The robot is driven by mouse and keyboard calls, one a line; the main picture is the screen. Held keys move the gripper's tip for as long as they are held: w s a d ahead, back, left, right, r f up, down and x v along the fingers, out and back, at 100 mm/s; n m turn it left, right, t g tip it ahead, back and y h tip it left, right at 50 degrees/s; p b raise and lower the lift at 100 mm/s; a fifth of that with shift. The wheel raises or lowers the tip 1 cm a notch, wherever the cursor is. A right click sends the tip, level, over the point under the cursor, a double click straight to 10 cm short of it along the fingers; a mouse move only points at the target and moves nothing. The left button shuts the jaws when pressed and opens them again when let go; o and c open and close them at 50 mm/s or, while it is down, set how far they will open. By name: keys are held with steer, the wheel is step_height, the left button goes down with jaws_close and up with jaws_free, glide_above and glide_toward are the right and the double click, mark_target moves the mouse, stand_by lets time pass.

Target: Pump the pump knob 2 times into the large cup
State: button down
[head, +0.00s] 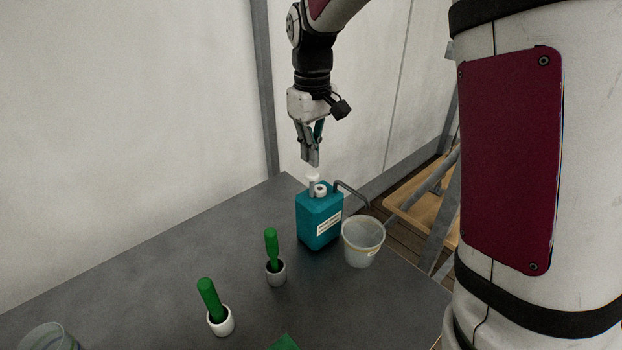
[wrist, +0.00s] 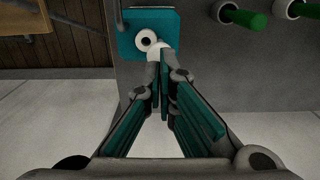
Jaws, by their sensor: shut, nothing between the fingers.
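The teal pump bottle (head: 318,222) stands upright near the far edge of the grey table. Its white pump knob (head: 313,178) is on top, and a dark spout reaches out to the right. The large cup (head: 362,241), pale and translucent, stands right of the bottle near the spout's end. My gripper (head: 314,163) points down with fingers shut and empty, just above the knob. In the wrist view the bottle (wrist: 128,38) is ahead of the fingertips, which partly cover the knob (wrist: 156,50). I cannot tell whether they touch it.
Another clear container (head: 48,338) is at the lower left. A green piece (head: 284,342) lies at the front. The left part of the table (head: 130,280) is clear.

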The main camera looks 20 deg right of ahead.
mark_target(312, 173)
steer(key=shift+f+b, duration=0.5)
steer(key=shift+f, duration=1.95)
steer(key=shift+r, duration=0.1)
steer(key=shift+r+p, duration=1.05)
steer(key=shift+r, duration=1.8)
steer(key=shift+f, duration=0.15)
steer(key=shift+f+b, duration=0.55)
steer(key=shift+f, duration=2.2)
steer(key=shift+r+p, duration=0.9)
steer(key=shift+r, duration=2)
